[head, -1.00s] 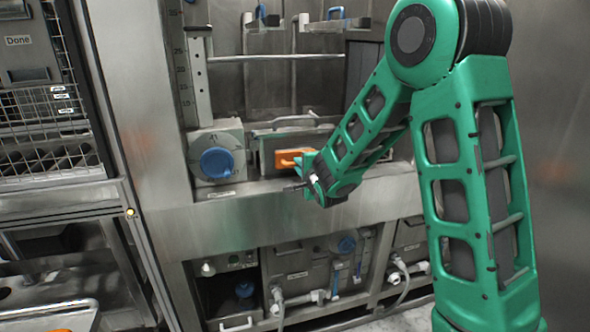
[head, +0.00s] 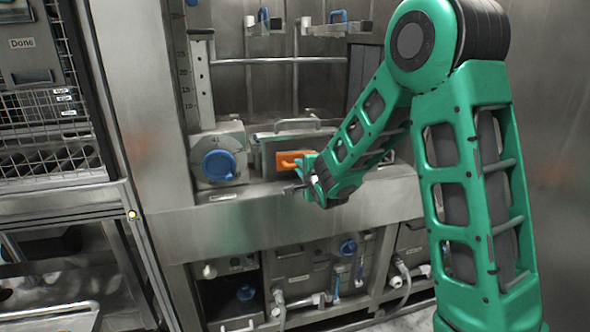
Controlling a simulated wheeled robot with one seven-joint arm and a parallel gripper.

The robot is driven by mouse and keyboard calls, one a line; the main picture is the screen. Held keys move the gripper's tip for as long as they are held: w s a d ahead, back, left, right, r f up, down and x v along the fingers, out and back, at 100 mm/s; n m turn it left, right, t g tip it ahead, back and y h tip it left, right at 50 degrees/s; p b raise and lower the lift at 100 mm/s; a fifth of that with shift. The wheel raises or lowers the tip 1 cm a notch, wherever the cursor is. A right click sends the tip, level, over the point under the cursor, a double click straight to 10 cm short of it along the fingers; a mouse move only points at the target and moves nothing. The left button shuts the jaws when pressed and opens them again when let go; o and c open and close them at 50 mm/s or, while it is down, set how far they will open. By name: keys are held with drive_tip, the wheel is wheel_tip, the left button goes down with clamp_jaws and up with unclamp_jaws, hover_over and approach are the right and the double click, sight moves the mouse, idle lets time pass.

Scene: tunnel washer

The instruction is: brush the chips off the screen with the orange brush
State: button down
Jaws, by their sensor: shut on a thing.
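My gripper (head: 301,187) is low in front of the steel recess, pointing left. An orange piece (head: 291,159), which looks like the orange brush, sits against the gripper's upper side. The gripper appears shut on it, though the grip is small and partly hidden by the green wrist. Bristles cannot be made out. Behind the orange piece is a grey metal box (head: 266,158) with a bar handle on top. I cannot tell whether the screen is part of it. Chips are too small or hidden to see.
A grey block with a blue knob (head: 219,165) stands left of the gripper. A steel ledge (head: 240,222) runs below it. A wire rack (head: 45,110) marked "Done" is at the far left. Hoses, valves and bins fill the lower openings. A tray (head: 60,318) is at bottom left.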

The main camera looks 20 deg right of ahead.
drive_tip(key=shift+w, duration=0.45)
drive_tip(key=shift+s+d, duration=0.15)
drive_tip(key=shift+d, duration=3.9)
drive_tip(key=shift+w+a, duration=0.15)
drive_tip(key=shift+a, duration=0.95)
drive_tip(key=shift+w+a, duration=0.1)
drive_tip(key=shift+a, duration=1)
drive_tip(key=shift+s+a, duration=0.1)
drive_tip(key=shift+a, duration=1.75)
drive_tip(key=s, duration=0.6)
